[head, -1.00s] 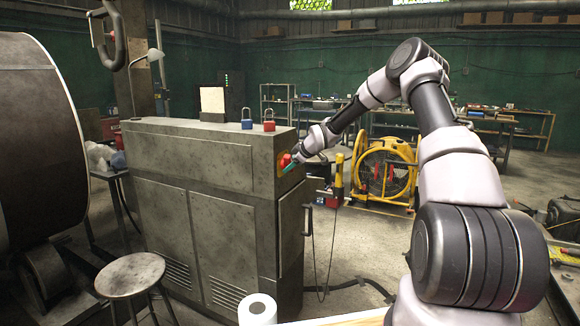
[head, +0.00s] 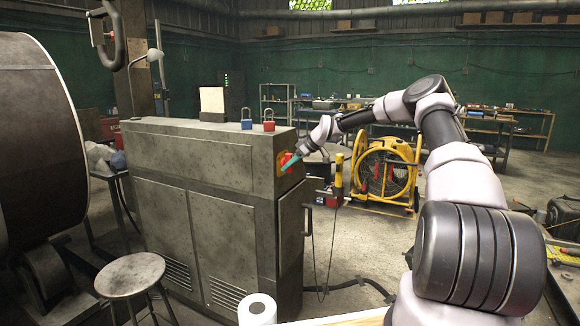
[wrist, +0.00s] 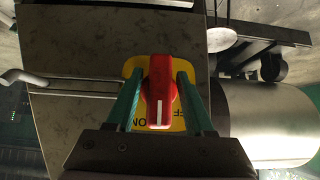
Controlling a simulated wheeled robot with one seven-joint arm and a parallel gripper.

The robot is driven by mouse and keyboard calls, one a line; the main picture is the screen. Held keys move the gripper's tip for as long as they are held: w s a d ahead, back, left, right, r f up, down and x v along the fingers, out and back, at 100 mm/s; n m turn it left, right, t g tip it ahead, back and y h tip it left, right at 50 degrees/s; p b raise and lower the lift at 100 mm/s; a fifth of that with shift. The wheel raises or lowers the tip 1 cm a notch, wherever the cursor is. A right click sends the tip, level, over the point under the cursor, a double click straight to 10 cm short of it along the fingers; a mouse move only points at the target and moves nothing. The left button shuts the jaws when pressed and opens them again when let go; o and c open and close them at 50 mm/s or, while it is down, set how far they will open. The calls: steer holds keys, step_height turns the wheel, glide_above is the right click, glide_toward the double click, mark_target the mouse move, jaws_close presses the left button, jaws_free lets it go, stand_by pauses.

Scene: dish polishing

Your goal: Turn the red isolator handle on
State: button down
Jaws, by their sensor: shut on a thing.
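The red isolator handle (wrist: 159,88) stands on a yellow plate (wrist: 137,66) marked ON and OFF. In the wrist view its white mark points down toward the ON lettering, while OFF reads sideways on the right. My gripper (wrist: 160,78) has its teal fingers on either side of the handle and is shut on it. In the head view the gripper (head: 289,163) is at the upper right end of the grey cabinet (head: 200,155). There the fingers hide part of the red handle (head: 284,157).
A blue padlock (head: 246,124) and a red padlock (head: 269,126) stand on the cabinet top. A yellow-framed fan or reel (head: 388,170) and a yellow post (head: 339,172) stand to the right. A stool (head: 131,275) and a white roll (head: 257,309) are in front.

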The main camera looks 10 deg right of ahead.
steer(key=shift+w+r, duration=0.1)
steer(key=shift+r, duration=0.1)
steer(key=c, duration=0.6)
jaws_free()
steer(key=shift+f, duration=0.1)
steer(key=v, duration=1)
steer(key=shift+s+r, duration=0.2)
steer(key=shift+r, duration=0.15)
steer(key=shift+d, duration=0.15)
